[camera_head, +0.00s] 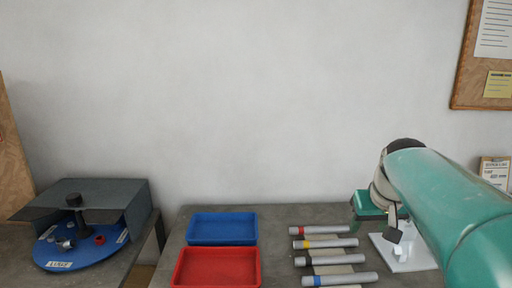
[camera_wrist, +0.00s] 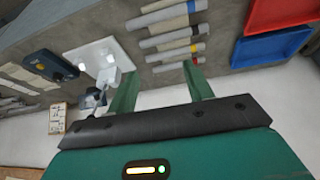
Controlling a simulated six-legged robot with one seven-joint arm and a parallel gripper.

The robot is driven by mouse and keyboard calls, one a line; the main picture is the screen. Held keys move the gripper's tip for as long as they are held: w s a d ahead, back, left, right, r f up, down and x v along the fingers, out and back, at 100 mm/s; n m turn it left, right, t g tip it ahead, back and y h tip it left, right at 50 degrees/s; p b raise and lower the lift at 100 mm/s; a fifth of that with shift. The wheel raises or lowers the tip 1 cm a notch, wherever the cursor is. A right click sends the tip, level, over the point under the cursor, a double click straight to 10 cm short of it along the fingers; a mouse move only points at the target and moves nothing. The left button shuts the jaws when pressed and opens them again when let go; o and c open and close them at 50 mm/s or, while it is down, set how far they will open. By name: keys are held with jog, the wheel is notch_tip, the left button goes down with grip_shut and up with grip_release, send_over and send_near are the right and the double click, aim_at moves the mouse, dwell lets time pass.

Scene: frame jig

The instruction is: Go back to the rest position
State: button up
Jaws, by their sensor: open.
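My gripper (camera_wrist: 160,78) is open in the wrist view, with its two green fingers apart and nothing between them. In the head view my arm reaches in from the right, and its wrist end hangs over the right part of the grey table (camera_head: 190,212). A white plate with an upright fixture (camera_head: 412,257) stands below and beside my wrist, partly hidden by my arm. It also shows in the wrist view (camera_wrist: 88,54), left of my fingers. Whether my gripper touches anything is not clear in the head view.
Several grey cylinders with coloured bands (camera_head: 328,243) lie in a row left of the white plate. A blue tray (camera_head: 222,216) and a red tray (camera_head: 180,270) are further left. A blue round platform (camera_head: 85,262) under a grey hood (camera_head: 125,192) stands at the far left.

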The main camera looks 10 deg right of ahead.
jog(key=s+a+f, duration=0.2)
jog(key=s+a, duration=0.2)
jog(key=a, duration=0.2)
jog(key=s+a+f+n+y, duration=0.1)
jog(key=s+a+f, duration=0.2)
jog(key=s+a, duration=0.2)
jog(key=s+a+f+n+t, duration=0.1)
jog(key=s+a+f, duration=0.2)
jog(key=a, duration=0.5)
jog(key=shift+s+f, duration=0.25)
jog(key=shift+s, duration=0.4)
